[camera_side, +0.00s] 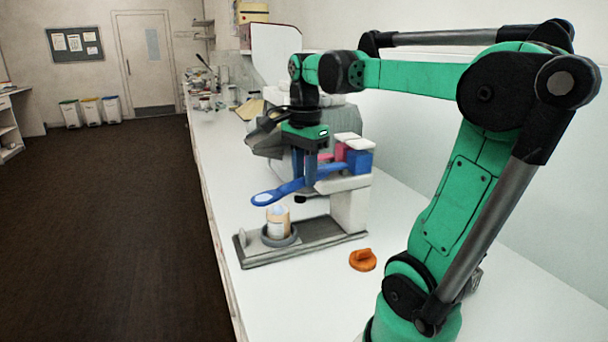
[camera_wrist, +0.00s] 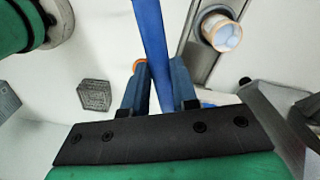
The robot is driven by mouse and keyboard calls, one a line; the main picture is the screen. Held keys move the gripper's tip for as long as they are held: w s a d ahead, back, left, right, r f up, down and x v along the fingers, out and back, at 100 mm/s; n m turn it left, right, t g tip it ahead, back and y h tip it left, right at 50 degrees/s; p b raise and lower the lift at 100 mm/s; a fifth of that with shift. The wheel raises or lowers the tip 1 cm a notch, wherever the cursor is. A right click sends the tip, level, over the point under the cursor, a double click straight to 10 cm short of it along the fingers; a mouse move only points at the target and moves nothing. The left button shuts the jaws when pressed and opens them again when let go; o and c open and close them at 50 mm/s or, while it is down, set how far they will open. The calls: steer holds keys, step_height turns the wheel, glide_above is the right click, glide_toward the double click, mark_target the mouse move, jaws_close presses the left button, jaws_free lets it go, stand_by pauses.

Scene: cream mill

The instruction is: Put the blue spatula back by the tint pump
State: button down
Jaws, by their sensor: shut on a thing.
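The blue spatula (camera_side: 282,190) is held in my gripper (camera_side: 306,180), with its broad end pointing left and slightly down in the side view. In the wrist view the blue spatula (camera_wrist: 151,42) runs up between the two fingers of my gripper (camera_wrist: 160,85), which are shut on it. The tint pump is probably the white and grey machine (camera_side: 349,208) on the counter, with blue and pink blocks on top. The spatula's broad end is above a jar (camera_side: 277,222) on the machine's base. The jar also shows in the wrist view (camera_wrist: 221,32).
An orange piece (camera_side: 362,260) lies on the white counter (camera_side: 420,200) to the right of the machine's base. Several small items crowd the far end of the counter. The counter's left edge drops to a dark floor.

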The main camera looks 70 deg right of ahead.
mark_target(304, 274)
step_height(304, 274, down, 20)
steer(key=shift+r, duration=0.1)
stand_by(0.6)
steer(key=c, duration=0.7)
jaws_free()
